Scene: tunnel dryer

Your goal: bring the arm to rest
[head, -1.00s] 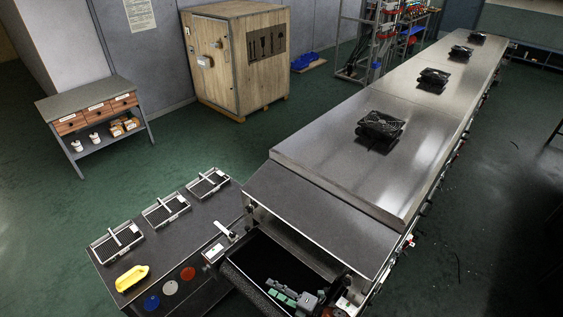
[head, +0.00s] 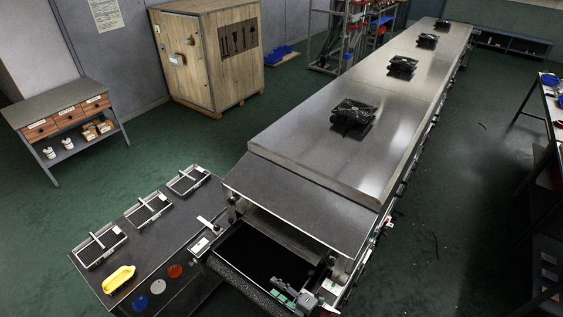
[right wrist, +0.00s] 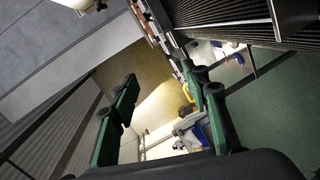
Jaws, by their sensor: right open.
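My right gripper (head: 285,291) shows at the bottom of the head view, over the near right part of the black belt bed (head: 245,257). Its green fingers stand apart with nothing between them. In the right wrist view the open fingers (right wrist: 163,105) also hold nothing. My left gripper is in neither view.
The long metal dryer (head: 300,150) runs to the back with black fan units on top.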

